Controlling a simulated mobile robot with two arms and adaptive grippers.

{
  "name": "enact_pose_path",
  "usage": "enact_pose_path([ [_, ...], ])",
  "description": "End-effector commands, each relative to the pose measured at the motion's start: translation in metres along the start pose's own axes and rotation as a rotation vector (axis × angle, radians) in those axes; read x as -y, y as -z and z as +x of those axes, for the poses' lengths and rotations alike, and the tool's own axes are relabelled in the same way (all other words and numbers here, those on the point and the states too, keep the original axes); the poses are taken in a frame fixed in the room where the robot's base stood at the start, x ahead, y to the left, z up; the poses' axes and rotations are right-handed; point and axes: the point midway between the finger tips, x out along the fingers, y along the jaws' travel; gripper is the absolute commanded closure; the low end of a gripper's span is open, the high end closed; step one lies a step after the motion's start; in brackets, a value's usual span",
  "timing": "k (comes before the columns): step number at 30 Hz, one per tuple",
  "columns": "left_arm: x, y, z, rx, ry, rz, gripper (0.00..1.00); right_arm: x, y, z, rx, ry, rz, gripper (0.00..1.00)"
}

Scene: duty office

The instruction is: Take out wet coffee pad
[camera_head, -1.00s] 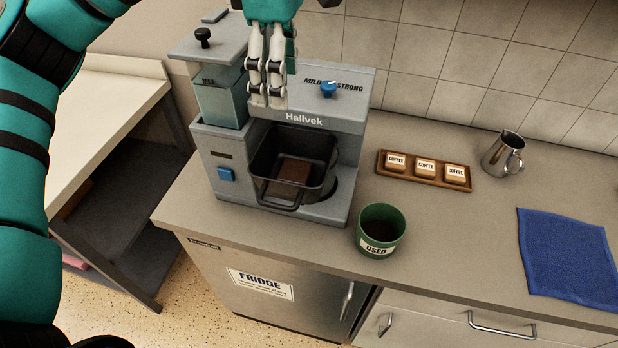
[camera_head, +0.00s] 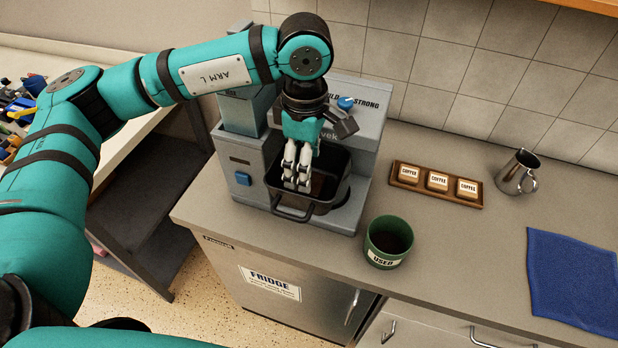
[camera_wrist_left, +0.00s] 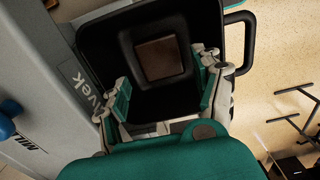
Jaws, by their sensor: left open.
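The wet coffee pad (camera_wrist_left: 160,57) is a brown square on the floor of the black open drawer (camera_wrist_left: 100,40) of the coffee machine. In the head view, the drawer (camera_head: 335,190) has a handle at its front, and my gripper hides much of the pad. My left gripper (camera_head: 297,183) points down into the drawer. It is open and empty, and in the wrist view its fingers (camera_wrist_left: 165,88) stand apart near the pad's near edge, without visible contact. The green cup marked USED (camera_head: 381,257) stands on the counter right of the machine, with dark contents. My right gripper is not in view.
The grey coffee machine (camera_head: 362,130) stands on the counter (camera_head: 455,255) above a fridge (camera_head: 300,300). A wooden tray (camera_head: 394,183) with three coffee pads, a metal jug (camera_head: 515,172) and a blue cloth (camera_head: 575,280) lie to the right. Bare counter separates them.

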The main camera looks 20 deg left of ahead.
Motion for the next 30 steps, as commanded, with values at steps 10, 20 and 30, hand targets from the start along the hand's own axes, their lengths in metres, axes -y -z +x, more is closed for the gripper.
enact_pose_path([
  [10,0.002,0.002,0.038,0.0,0.002,0.0,0.33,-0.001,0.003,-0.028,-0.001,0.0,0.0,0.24],
  [20,0.002,0.001,0.039,0.0,0.0,0.0,0.48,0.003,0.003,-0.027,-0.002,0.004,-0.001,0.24],
  [30,0.002,0.001,0.039,0.0,0.0,0.0,0.73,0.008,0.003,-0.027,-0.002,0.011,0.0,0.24],
])
